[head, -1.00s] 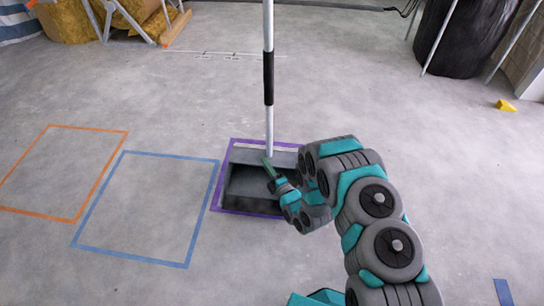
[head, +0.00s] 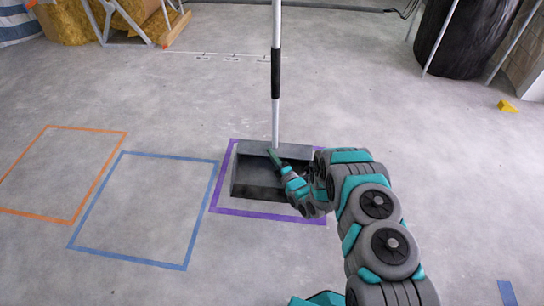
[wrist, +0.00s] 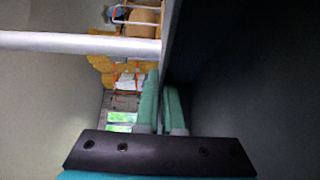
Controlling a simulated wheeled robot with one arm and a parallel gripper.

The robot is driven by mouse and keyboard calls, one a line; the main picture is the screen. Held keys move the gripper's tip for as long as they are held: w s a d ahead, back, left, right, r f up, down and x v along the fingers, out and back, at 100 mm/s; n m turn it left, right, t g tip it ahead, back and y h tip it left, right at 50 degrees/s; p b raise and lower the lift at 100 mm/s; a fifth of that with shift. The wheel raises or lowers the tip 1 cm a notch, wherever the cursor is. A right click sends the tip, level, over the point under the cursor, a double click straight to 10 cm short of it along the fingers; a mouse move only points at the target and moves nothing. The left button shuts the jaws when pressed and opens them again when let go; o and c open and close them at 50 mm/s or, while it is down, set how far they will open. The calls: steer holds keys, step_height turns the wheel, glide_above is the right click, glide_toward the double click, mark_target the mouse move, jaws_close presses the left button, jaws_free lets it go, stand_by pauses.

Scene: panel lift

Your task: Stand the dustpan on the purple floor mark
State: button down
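The dustpan (head: 250,176) is a dark grey open pan with a long white pole handle (head: 276,75) that has a black grip. It is upright within the purple floor mark (head: 262,215) in the head view, with bare floor between its front edge and the front line. I cannot tell whether its bottom touches the floor. My gripper (head: 272,156) reaches in from the right. In the wrist view its teal fingers (wrist: 161,95) are closed on either side of a thin wall of the dustpan (wrist: 245,75). My arm hides the mark's right part.
A blue floor mark (head: 145,262) and an orange one (head: 88,130) lie empty to the left. A yellow block (head: 507,106) and a black bin (head: 465,40) stand far right. Straw bales (head: 70,25) and trestles are far left. The floor around the marks is clear.

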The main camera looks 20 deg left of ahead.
stand_by(0.3)
steer(key=c, duration=1)
jaws_free()
steer(key=shift+f, duration=0.1)
steer(key=shift+c, duration=0.2)
steer(key=shift+s+d, duration=0.15)
steer(key=shift+d, duration=0.1)
steer(key=p+v, duration=0.1)
steer(key=v, duration=1)
steer(key=shift+s+d, duration=0.15)
